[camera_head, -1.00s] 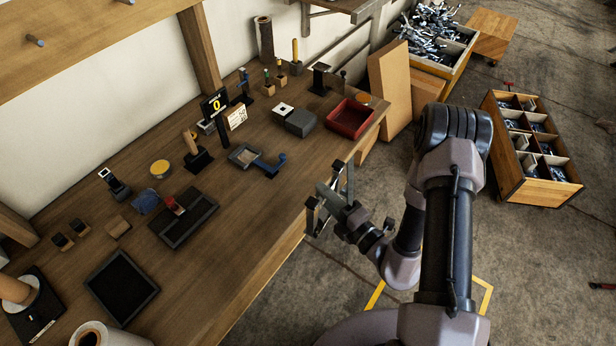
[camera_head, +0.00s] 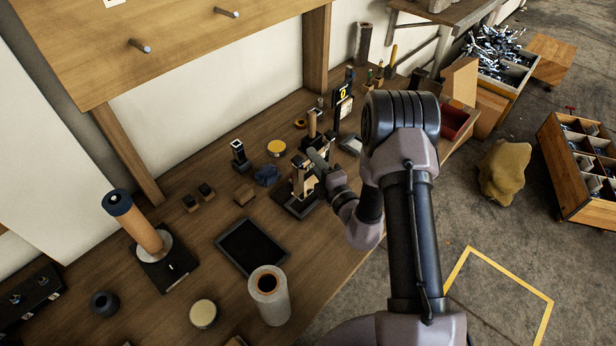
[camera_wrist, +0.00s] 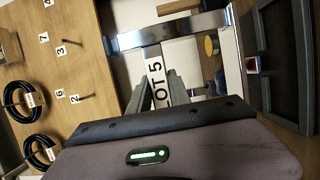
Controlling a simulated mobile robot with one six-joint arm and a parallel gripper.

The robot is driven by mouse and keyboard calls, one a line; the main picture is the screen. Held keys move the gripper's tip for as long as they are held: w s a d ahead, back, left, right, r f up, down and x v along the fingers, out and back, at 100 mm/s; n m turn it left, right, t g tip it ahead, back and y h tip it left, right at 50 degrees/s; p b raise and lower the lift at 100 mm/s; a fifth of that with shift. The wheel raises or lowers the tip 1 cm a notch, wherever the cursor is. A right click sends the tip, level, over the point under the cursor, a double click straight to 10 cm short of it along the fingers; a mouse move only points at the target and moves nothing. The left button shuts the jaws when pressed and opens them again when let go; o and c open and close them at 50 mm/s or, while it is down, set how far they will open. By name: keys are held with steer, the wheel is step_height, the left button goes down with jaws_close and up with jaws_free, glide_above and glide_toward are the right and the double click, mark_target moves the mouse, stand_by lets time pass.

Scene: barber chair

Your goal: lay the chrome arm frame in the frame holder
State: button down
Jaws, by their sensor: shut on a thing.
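The chrome arm frame (camera_wrist: 185,30) spans the upper middle of the wrist view, shiny and rectangular. My gripper (camera_wrist: 163,88) is shut on it; a white label reading "OT 5" shows between the fingers. In the head view my gripper (camera_head: 318,165) holds the frame (camera_head: 298,180) above or at a dark rimmed tray (camera_head: 297,205) on the bench. That tray, with a small red part, also shows at the right of the wrist view (camera_wrist: 285,105). It may be the frame holder; I cannot tell for certain. Contact between frame and tray is unclear.
A white roll (camera_head: 269,295) stands near the front edge. A tall post (camera_head: 313,123) stands just behind the frame. Overhead is a pegged wooden shelf (camera_head: 170,35).

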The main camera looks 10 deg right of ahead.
mark_target(311, 181)
steer(key=shift+w+a+r, duration=0.1)
steer(key=shift+w+a, duration=0.2)
steer(key=shift+a, duration=0.2)
steer(key=shift+d+f+b, duration=0.35)
steer(key=shift+f+b, duration=0.05)
steer(key=shift+b, duration=0.05)
steer(key=shift+f+b, duration=0.3)
step_height(311, 181, down, 5)
steer(key=b, duration=0.4)
steer(key=shift+f+b, duration=0.1)
steer(key=shift+b, duration=0.2)
steer(key=c, duration=1.1)
jaws_free()
steer(key=shift+a, duration=0.1)
steer(key=shift+s, duration=0.1)
steer(key=p+v, duration=0.1)
steer(key=v, duration=1.6)
steer(key=shift+s, duration=0.2)
